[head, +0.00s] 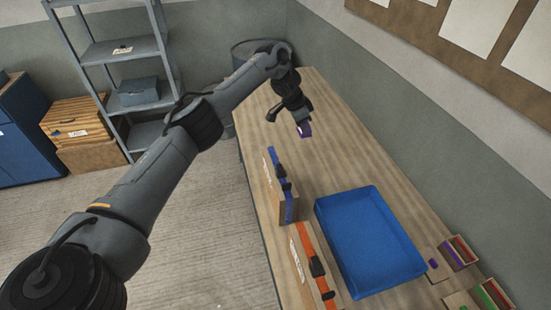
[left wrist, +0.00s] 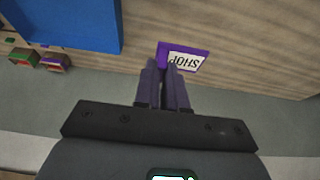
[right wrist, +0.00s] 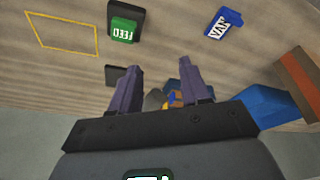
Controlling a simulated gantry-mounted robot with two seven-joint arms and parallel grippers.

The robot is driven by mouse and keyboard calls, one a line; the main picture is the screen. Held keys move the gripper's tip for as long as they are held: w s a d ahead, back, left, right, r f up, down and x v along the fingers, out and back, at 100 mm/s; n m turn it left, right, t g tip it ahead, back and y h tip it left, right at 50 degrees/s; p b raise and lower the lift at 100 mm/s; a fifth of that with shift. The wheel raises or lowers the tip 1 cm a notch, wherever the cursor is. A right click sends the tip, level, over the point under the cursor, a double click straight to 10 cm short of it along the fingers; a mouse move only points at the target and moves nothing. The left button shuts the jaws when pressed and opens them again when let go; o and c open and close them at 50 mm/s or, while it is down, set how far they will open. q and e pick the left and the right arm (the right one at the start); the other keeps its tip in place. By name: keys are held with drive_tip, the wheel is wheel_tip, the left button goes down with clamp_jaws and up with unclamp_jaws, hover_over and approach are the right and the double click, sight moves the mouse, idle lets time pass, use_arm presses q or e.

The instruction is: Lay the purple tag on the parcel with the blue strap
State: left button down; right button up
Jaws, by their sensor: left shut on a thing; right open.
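The purple tag (head: 305,129) is held in my left gripper (head: 300,121), above the far part of the table. In the left wrist view the tag (left wrist: 184,57) shows a white label reading SHOP, and the fingers are shut on its near edge. The parcel with the blue strap (head: 287,208) stands on the table nearer than the gripper and apart from the tag. A white label shows on its left side. My right gripper (right wrist: 157,63) is open and empty in the right wrist view; it is outside the head view.
A parcel with an orange strap (head: 305,277) stands nearer. A blue tray (head: 368,240) lies right of the parcels, with small boxes (head: 459,251) beyond its right side. The right wrist view shows a green FEED tag (right wrist: 123,31), a blue VAN tag (right wrist: 223,23) and a yellow outline (right wrist: 97,40).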

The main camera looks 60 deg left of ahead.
use_arm(q)
drive_tip(key=shift+s+a+f, duration=0.15)
drive_tip(key=shift+a+f, duration=0.05)
drive_tip(key=shift+f, duration=0.05)
drive_tip(key=s+a+f, duration=0.4)
drive_tip(key=s, duration=0.1)
drive_tip(key=s+a+f, duration=0.2)
drive_tip(key=s+a, duration=0.1)
drive_tip(key=shift+s+f, duration=0.2)
drive_tip(key=shift+a+f, duration=0.1)
drive_tip(key=shift+f, duration=1.95)
drive_tip(key=c, duration=1.2)
unclamp_jaws()
drive_tip(key=shift+f, duration=0.15)
